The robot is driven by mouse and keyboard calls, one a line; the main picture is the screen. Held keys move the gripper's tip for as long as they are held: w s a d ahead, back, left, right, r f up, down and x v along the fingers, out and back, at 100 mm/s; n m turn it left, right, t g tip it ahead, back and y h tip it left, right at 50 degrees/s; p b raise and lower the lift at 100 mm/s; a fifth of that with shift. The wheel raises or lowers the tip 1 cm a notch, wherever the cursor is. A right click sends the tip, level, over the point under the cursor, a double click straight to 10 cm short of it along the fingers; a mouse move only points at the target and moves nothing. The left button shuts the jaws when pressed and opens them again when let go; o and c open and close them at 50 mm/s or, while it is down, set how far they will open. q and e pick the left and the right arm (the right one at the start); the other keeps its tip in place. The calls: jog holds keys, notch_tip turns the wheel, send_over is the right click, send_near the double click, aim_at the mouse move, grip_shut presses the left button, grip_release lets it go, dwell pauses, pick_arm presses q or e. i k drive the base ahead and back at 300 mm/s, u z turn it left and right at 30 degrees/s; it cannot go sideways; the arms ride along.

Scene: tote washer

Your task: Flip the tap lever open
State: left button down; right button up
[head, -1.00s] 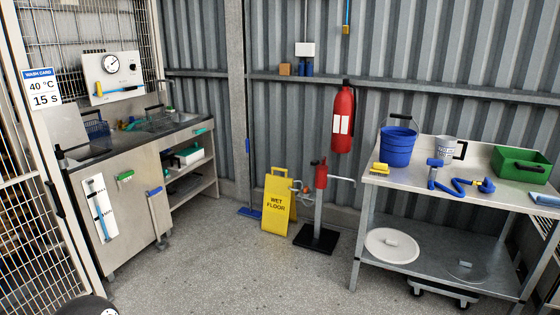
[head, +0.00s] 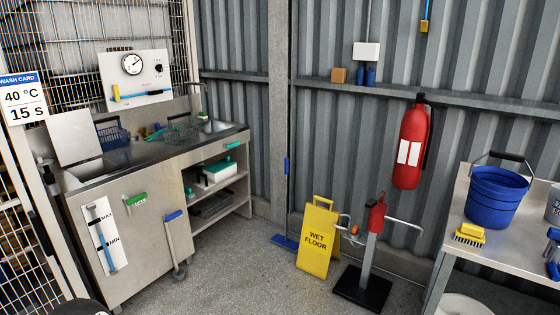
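A tall metal tap (head: 203,92) stands at the right end of the sink counter; its lever is too small to make out. A blue-handled lever (head: 173,216) hangs on a metal rod on the washer's front. A green handle (head: 136,201) is on the same front, further left. A red-topped post (head: 376,216) with a metal side arm stands on a black base, with a curved pipe and orange part on its left. I cannot tell which of these bears the tap lever. Neither of my grippers is in view.
The washer and sink unit (head: 132,232) stands at the left, with a gauge panel (head: 137,77) above it. A yellow wet-floor sign (head: 317,238) stands beside the post. A metal table (head: 450,225) with a blue bucket (head: 496,196) is at the right. The floor before the washer is clear.

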aim_at(225, 145)
jog(key=u, duration=0.25)
jog(key=i, duration=4.25)
